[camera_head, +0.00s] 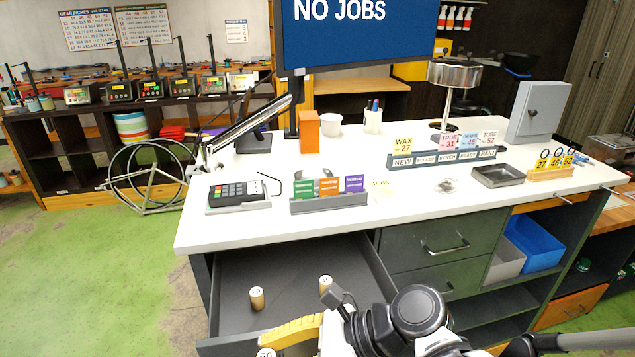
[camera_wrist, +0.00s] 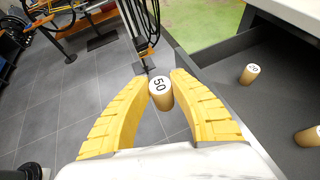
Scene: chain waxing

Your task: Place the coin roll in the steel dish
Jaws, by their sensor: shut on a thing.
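My gripper (camera_wrist: 161,86) has yellow ribbed fingers shut on a tan coin roll (camera_wrist: 162,97) with a white end marked 50. In the wrist view the roll sits between the fingertips. In the head view, my gripper (camera_head: 271,346) is at the bottom edge, in front of the open drawer, and only the white end of the held coin roll (camera_head: 265,353) shows. A shallow grey rectangular metal dish (camera_head: 497,176), which looks like the steel dish, lies on the white counter at the right, far from my gripper. It looks empty.
The open drawer (camera_head: 240,295) holds two other coin rolls, one at left (camera_head: 257,298) and one at right (camera_head: 326,284). On the counter (camera_head: 400,210) stand a card terminal (camera_head: 239,193), card racks (camera_head: 328,193), a small clear item (camera_head: 446,186) and yellow number tags (camera_head: 555,160) beside the dish.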

